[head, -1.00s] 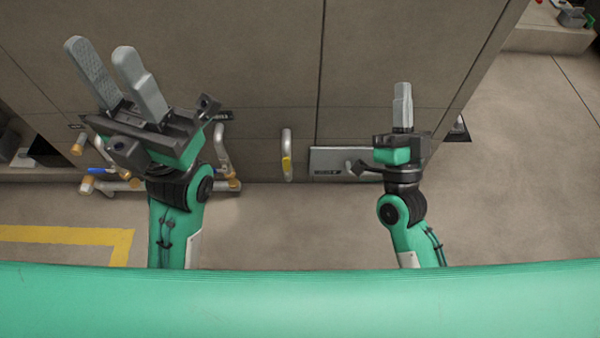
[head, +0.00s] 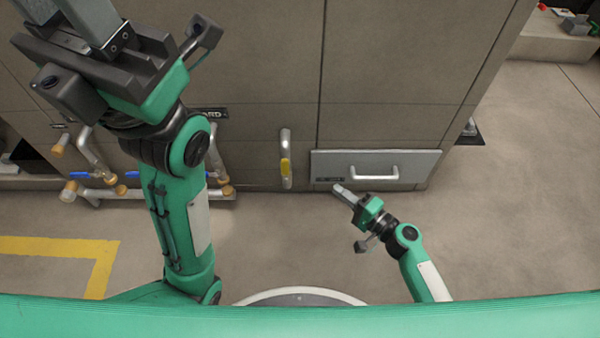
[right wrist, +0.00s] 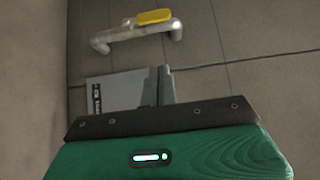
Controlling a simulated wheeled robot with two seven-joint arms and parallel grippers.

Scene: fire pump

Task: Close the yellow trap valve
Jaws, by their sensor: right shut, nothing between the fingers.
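The yellow trap valve (head: 284,166) is a small yellow lever on a silver bent pipe (head: 286,140) at the base of the brown cabinet wall. The yellow lever also shows at the top of the right wrist view (right wrist: 154,17), lying along the pipe. My right gripper (head: 337,188) is shut and empty, low in front of the wall. It is to the right of and below the valve in the head view, apart from it. My left gripper (head: 62,10) is raised at the upper left, its fingers apart and their tips cut off by the frame.
A grey panel with a handle (head: 415,162) sits low on the wall, just beyond my right gripper. Pipes with blue levers (head: 80,175) stand at the left. A yellow floor line (head: 60,244) lies at lower left. Open floor (head: 520,220) extends to the right.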

